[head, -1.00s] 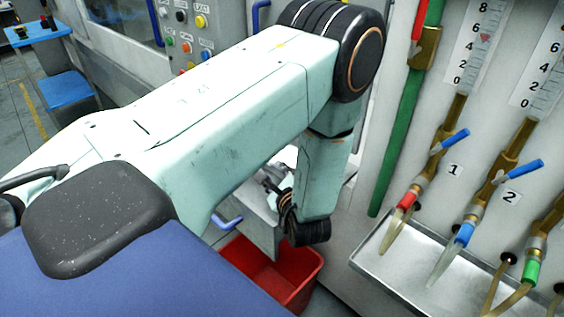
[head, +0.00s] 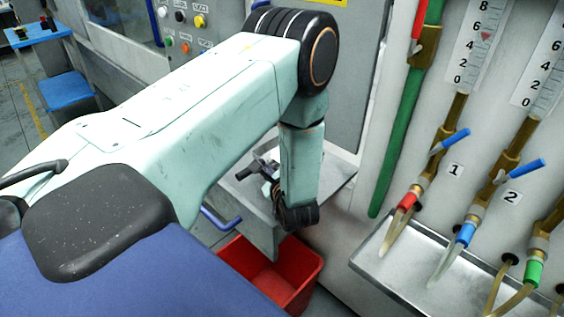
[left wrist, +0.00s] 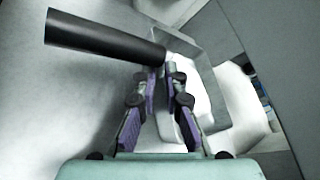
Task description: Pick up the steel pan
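The steel pan (left wrist: 190,88) appears in the left wrist view as a pale grey, shallow, rounded tray, partly behind my fingers. A thick black bar (left wrist: 105,38), which looks like its handle, runs from the upper left to just beyond my fingertips. My left gripper (left wrist: 163,76) has its two purple-padded fingers apart, with a gap showing between them. Their tips are close to the bar's near end; I cannot tell whether they touch it. In the head view my left gripper (head: 268,178) is small and dark beside my forearm, over a grey ledge. My right gripper is not in view.
A red bin (head: 300,285) stands on the floor below the ledge (head: 335,180). To the right are a steel drip tray (head: 385,290) and valves with hoses on the wall. A green pipe (head: 397,140) runs down nearby.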

